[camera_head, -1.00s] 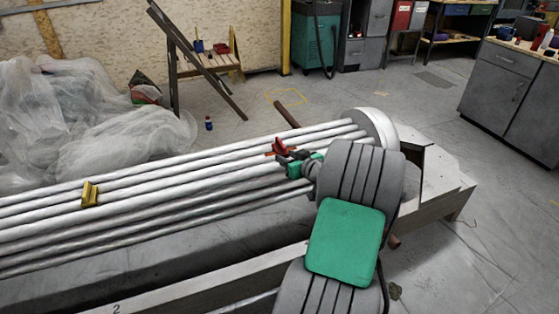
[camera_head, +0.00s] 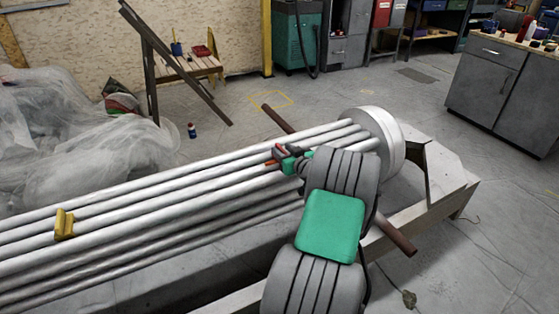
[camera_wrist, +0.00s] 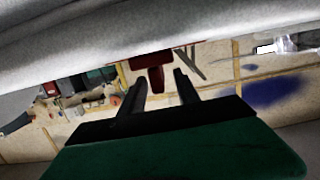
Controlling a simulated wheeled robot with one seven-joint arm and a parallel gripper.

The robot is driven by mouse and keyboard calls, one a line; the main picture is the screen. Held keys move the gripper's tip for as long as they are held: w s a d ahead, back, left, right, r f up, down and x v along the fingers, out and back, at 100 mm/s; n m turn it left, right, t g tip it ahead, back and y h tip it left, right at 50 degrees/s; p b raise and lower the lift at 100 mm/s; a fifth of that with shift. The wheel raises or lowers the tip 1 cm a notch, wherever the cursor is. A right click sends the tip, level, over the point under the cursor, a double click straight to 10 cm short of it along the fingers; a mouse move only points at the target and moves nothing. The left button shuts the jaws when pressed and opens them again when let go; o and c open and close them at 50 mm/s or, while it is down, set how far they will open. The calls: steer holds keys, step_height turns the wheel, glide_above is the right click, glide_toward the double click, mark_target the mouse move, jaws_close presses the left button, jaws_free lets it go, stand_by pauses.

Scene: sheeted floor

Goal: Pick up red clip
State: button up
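The red clip (camera_wrist: 156,76) is in the wrist view, just beyond my fingertips, close under the pale pipe surface that fills the top. Its narrow lower part lies in line with the gap between the two dark fingers. My gripper (camera_wrist: 160,84) is open, with clear space between its fingers and the clip. In the head view, my gripper (camera_head: 274,160) is over the pipes near their right end. Only a small red part of the clip (camera_head: 279,149) shows there, beside the gripper; the rest is hidden.
Several long silver pipes (camera_head: 150,192) lie across a low stand, with a yellow clip (camera_head: 64,224) on them at left. A brown rod (camera_head: 397,238) sticks out under the pipes. Plastic sheeting (camera_head: 75,140) is heaped behind left. Open floor (camera_head: 465,250) lies to the right.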

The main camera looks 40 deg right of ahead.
mark_target(278, 144)
steer(key=x, duration=0.1)
steer(key=b+x, duration=0.1)
steer(key=x, duration=0.1)
steer(key=shift+w+f, duration=0.1)
steer(key=shift+f, duration=0.2)
steer(key=shift+w+d+r, duration=0.1)
steer(key=shift+w+d, duration=0.1)
steer(key=shift+w, duration=0.15)
jaws_close()
